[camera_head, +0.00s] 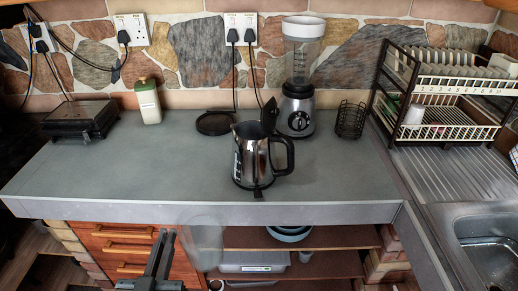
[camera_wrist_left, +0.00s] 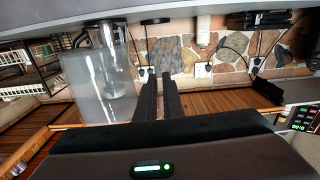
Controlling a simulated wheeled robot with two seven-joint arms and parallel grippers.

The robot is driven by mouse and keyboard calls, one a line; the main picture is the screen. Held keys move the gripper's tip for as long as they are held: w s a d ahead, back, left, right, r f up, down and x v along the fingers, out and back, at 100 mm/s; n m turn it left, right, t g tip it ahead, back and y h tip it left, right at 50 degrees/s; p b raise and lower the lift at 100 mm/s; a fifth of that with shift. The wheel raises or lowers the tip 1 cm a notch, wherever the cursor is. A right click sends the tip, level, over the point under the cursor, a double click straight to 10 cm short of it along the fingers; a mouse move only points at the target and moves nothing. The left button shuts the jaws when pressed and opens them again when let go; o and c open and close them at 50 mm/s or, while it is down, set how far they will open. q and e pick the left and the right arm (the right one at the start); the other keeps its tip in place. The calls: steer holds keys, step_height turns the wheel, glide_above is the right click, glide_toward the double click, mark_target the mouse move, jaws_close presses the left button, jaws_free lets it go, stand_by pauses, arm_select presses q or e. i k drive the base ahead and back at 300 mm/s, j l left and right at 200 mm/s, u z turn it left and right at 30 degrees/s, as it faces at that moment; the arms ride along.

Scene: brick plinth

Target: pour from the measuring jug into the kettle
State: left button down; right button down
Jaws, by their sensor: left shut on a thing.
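The kettle (camera_head: 250,160) is shiny metal with a black handle on its right side and a raised dark lid. It stands upright on the counter, near the front edge. The measuring jug (camera_head: 206,246) is clear and faint, held in front of the counter and below its top, left of the kettle. My left gripper (camera_head: 166,238) is shut on the jug, at its left side. The upside-down left wrist view shows the jug (camera_wrist_left: 98,88) large, beside the closed fingers (camera_wrist_left: 160,75). The exact grip point and any contents are unclear. My right gripper is out of view.
A blender (camera_head: 297,105) stands behind the kettle, beside a black wire basket (camera_head: 350,120). A dark round base (camera_head: 214,123) lies behind-left. The counter's left half (camera_head: 120,175) is mostly clear. Its front edge (camera_head: 200,213) lies between jug and kettle. A dish rack (camera_head: 445,85) stands right.

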mark_target(254, 163)
steer(key=i+j+z, duration=0.1)
steer(key=j+z, duration=0.95)
steer(key=j, duration=0.1)
